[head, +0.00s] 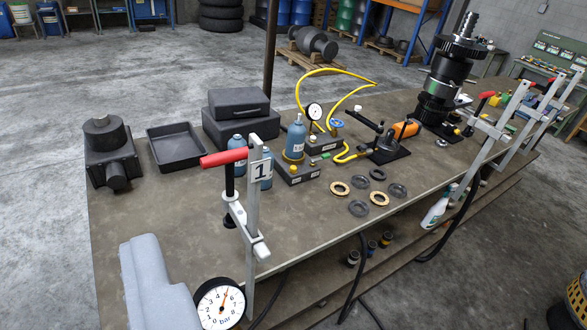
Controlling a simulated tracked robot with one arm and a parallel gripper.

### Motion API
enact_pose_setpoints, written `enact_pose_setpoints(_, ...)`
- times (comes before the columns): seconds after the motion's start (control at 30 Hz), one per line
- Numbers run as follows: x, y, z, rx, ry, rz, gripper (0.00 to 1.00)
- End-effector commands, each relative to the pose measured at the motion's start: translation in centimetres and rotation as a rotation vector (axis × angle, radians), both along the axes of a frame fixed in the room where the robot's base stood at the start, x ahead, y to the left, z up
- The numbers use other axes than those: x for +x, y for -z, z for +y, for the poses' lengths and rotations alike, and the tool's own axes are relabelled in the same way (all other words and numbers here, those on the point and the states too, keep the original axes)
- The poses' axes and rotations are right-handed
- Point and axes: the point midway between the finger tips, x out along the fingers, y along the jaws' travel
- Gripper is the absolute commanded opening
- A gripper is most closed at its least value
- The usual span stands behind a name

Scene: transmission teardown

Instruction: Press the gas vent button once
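A small blue gas bottle (295,138) stands upright at a dark box (299,173) with small white labels, mid-table. A second dark box (324,146) sits just behind it, near a round white gauge (314,111) and a blue valve handle (337,123). A yellow hose (352,70) loops up behind them. The gas vent button is too small to make out for certain on these boxes. My gripper's fingers are not visible in the head view.
A red-handled clamp (224,157) marked 1 stands at the table's near edge, before more blue bottles (238,145). A bar gauge (219,304) is at the bottom. Several rings (358,208) lie right of the boxes. A black tray (176,146) and case (238,105) stand left.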

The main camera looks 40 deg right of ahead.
Motion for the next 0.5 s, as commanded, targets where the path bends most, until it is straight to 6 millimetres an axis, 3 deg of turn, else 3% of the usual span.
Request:
enact_pose_setpoints(0.03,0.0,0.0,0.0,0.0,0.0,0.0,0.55)
enact_pose_setpoints(0.23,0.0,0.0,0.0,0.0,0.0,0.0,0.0)
enact_pose_setpoints(0.5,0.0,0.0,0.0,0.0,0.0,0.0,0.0)
